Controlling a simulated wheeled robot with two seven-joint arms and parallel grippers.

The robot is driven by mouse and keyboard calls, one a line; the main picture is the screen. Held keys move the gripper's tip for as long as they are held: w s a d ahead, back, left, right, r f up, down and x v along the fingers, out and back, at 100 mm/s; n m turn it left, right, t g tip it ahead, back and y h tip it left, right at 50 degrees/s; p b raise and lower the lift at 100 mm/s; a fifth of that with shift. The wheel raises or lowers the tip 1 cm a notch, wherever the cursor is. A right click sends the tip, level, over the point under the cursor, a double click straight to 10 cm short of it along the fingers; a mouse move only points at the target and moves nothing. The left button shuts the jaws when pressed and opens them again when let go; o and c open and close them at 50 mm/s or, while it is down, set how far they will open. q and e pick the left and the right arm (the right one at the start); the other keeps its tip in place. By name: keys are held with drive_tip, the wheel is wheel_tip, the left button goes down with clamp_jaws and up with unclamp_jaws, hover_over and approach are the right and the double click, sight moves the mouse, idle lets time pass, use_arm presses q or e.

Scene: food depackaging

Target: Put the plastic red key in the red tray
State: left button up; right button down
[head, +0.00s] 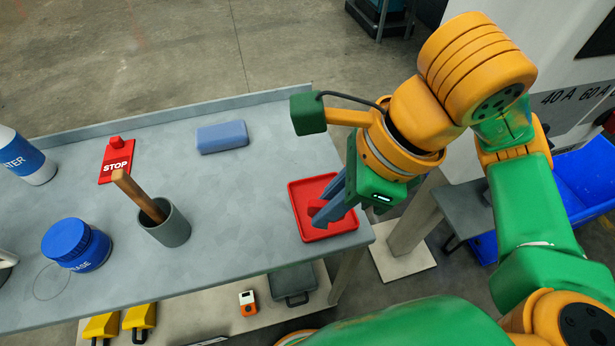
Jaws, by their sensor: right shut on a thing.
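The red tray (298,190) lies at the right end of the grey table. My right gripper (324,212) reaches down over it from the right, with its grey-blue fingers inside the tray's outline. It is shut on a small red piece, the plastic red key (316,206), which shows between and beside the fingers. The fingers hide part of the key, and red on red makes its edge hard to tell. I cannot tell whether the key touches the tray floor. My left gripper is not in view.
On the table are a blue block (222,137), a red STOP sign piece (116,160), a grey cup (172,228) with a wooden handle, a blue-lidded jar (76,244) and a water bottle (24,158). A blue bin (580,185) stands beyond the table's right end.

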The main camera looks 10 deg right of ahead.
drive_tip(key=w+f, duration=0.2)
drive_tip(key=w+d+f, duration=0.1)
drive_tip(key=w+f, duration=0.1)
drive_tip(key=w, duration=0.1)
drive_tip(key=w+d+f, duration=0.1)
drive_tip(key=w+f, duration=0.2)
drive_tip(key=shift+w+d+f+p, duration=0.1)
drive_tip(key=shift+w+d+p, duration=0.1)
drive_tip(key=shift+p, duration=0.1)
drive_tip(key=f, duration=0.1)
drive_tip(key=f+p, duration=0.1)
drive_tip(key=shift+w+f, duration=0.2)
drive_tip(key=shift+f, duration=0.55)
drive_tip(key=shift+f, duration=0.15)
drive_tip(key=shift+f+b, duration=0.15)
drive_tip(key=shift+b, duration=0.15)
drive_tip(key=c, duration=0.9)
unclamp_jaws()
